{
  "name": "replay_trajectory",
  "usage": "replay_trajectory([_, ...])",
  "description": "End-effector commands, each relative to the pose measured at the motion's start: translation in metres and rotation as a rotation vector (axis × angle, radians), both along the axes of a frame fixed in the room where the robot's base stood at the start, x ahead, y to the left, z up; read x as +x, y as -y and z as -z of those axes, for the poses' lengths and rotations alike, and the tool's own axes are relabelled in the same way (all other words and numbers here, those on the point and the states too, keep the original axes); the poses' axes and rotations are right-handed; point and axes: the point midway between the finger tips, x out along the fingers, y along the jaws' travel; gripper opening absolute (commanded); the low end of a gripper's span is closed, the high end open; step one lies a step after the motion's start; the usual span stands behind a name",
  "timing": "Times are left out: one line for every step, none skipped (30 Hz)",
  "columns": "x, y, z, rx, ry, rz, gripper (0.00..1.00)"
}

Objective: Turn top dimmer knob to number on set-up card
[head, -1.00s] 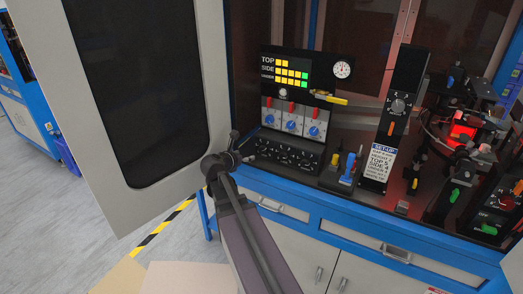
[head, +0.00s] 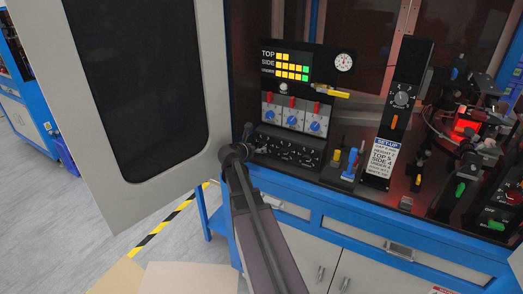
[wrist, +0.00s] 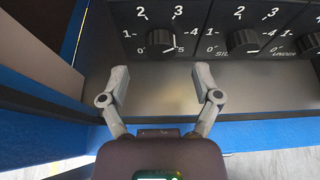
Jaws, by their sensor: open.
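The row of black dimmer knobs sits on a sloped panel (head: 288,146) at the cabinet's left. In the wrist view the leftmost dimmer knob (wrist: 160,41) has a 0 to 5 scale; its name is hidden, while its neighbours are marked SIDE and UNDER. Its pale pointer seems to aim right, but its exact number is unclear. My gripper (wrist: 160,76) is open and empty, its fingertips to either side of this knob and just short of it. The set-up card (head: 384,161) stands right of the panel; its small print appears to read TOP 5, SIDE 4.
The display (head: 287,66) above shows two yellow bars for TOP and longer rows ending in green for SIDE and UNDER. Blue knobs (head: 292,117) with red switches sit below it. A yellow-handled tool (head: 330,92) juts out nearby. An open cabinet door (head: 135,95) stands left.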

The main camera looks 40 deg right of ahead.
Motion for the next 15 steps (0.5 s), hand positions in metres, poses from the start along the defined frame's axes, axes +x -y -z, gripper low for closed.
replay_trajectory([0.004,0.009,0.006,0.000,-0.001,0.002,0.81])
replay_trajectory([0.006,0.012,0.008,0.000,0.000,0.001,0.81])
replay_trajectory([0.008,0.016,0.009,0.000,0.000,0.001,0.81])
replay_trajectory([0.009,0.019,0.011,-0.001,0.000,0.000,0.81])
replay_trajectory([0.010,0.022,0.012,-0.001,0.000,0.000,0.81])
replay_trajectory([0.011,0.026,0.013,-0.001,0.000,0.001,0.81])
replay_trajectory([0.012,0.029,0.014,0.000,0.000,0.001,0.81])
replay_trajectory([0.013,0.031,0.015,0.000,0.000,0.001,0.81])
replay_trajectory([0.013,0.033,0.016,0.000,0.000,0.001,0.81])
replay_trajectory([0.014,0.034,0.016,-0.001,0.000,0.001,0.81])
replay_trajectory([0.014,0.036,0.016,-0.001,0.000,0.001,0.81])
replay_trajectory([0.015,0.037,0.017,-0.001,0.000,0.000,0.81])
replay_trajectory([0.015,0.038,0.017,-0.001,0.000,0.000,0.81])
replay_trajectory([0.015,0.038,0.017,-0.001,0.000,0.000,0.81])
replay_trajectory([0.015,0.039,0.017,-0.001,0.000,0.000,0.81])
